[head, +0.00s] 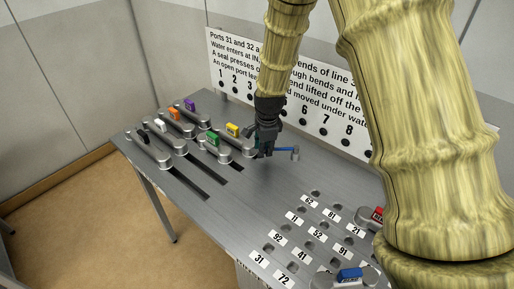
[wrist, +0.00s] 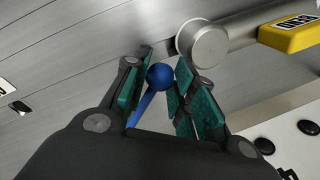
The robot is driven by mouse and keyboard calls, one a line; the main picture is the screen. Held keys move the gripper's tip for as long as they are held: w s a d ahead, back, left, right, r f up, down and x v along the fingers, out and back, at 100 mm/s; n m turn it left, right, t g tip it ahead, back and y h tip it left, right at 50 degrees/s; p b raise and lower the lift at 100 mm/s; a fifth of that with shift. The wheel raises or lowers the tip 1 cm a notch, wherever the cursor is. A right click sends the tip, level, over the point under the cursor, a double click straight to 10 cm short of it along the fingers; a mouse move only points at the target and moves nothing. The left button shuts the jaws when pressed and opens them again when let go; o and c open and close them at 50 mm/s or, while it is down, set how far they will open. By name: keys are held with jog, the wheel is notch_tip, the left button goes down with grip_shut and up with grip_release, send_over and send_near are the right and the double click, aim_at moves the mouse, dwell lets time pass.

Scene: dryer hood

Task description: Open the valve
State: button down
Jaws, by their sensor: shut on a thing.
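In the wrist view the lever has a round blue ball end (wrist: 160,76) and a blue rod running down and to the left. My gripper (head: 267,149) is at the lever's left end. In the wrist view my gripper's teal finger pads (wrist: 160,88) stand on both sides of the blue ball and hold it. The valve's body is too small to make out.
Metal bars with coloured tags, including a green tag (head: 213,139) and a yellow tag (head: 232,129), lie just left of my gripper. A rounded metal bar end (wrist: 203,45) sits close to my right finger. Numbered holes and a blue-tagged piece (head: 349,274) are at the front right.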

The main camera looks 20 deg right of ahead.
jog(key=shift+d+r, duration=0.1)
jog(key=c, duration=1.1)
grip_release()
jog(key=shift+c, duration=0.2)
notch_tip(320, 180, up, 12)
jog(key=s, duration=0.2)
jog(key=shift+s, duration=0.2)
jog(key=shift+f, duration=0.2)
